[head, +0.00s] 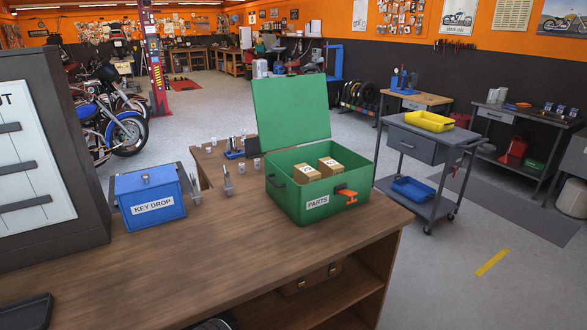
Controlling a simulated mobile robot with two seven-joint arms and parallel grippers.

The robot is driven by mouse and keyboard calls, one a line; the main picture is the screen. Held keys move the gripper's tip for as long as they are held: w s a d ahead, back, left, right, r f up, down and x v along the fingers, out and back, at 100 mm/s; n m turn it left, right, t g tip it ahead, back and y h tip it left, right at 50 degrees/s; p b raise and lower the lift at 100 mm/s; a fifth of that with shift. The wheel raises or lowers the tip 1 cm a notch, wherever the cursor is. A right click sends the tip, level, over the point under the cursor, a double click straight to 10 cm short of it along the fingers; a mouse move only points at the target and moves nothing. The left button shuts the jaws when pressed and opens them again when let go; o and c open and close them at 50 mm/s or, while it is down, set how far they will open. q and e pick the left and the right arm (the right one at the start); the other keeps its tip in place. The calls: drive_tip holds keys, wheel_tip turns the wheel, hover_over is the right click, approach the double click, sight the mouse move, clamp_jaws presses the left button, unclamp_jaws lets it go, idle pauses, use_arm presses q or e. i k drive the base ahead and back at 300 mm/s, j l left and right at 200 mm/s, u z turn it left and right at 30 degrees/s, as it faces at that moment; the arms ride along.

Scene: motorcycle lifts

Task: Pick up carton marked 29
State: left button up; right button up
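A green metal box labelled PARTS (290,202) stands on the wooden counter with its lid (290,108) raised. Two small brown cartons sit inside it. The left carton (307,172) is nearer the box's left side, and the right carton (331,166) is beside it. Each has a white mark on top, too small to read, so I cannot tell which is 29. Their lower parts are hidden by the box's front wall. An orange latch or handle (349,197) sticks out at the front right. Neither of my grippers is in view.
A blue KEY DROP box (150,200) and small grey upright pieces (228,181) stand left of the green box. A dark cabinet (75,150) rises at the left. The front of the counter (200,265) is mostly clear. A grey cart (425,138) stands beyond, right.

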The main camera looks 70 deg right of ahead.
sight(303, 174)
drive_tip(key=z, duration=1.45)
drive_tip(key=i+l+z, duration=0.2)
drive_tip(key=l+z, duration=0.25)
drive_tip(key=i+l+z, duration=0.2)
drive_tip(key=z, duration=0.3)
